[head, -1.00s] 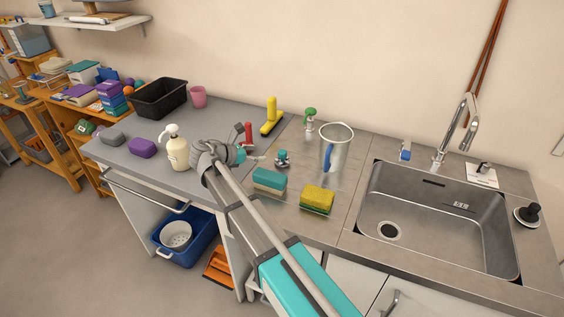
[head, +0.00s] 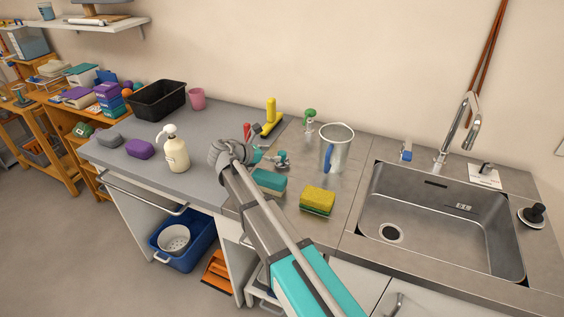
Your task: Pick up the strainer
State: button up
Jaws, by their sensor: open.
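A white perforated bowl (head: 174,239), which looks like a strainer, sits in a blue tub (head: 203,246) under the counter. Small metal and teal fittings (head: 282,160) lie on the counter beside my gripper. I cannot tell whether one of them is also a strainer. My gripper (head: 255,156) is over the counter, between the soap bottle and these fittings. It is open; its fingers are partly hidden behind my wrist, and I see nothing held. The bowl is well below and left of it.
A soap bottle (head: 175,150) stands left of my gripper. A teal block (head: 269,181), a sponge (head: 317,200) and a clear jug (head: 336,150) are to the right, before the sink (head: 440,220). A black bin (head: 157,100) stands at the back left.

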aim_at(280, 153)
jog(key=shift+b+x, duration=0.8)
jog(key=shift+x, duration=1.6)
jog(key=shift+w+a, duration=0.1)
jog(key=shift+a, duration=0.05)
grip_shut()
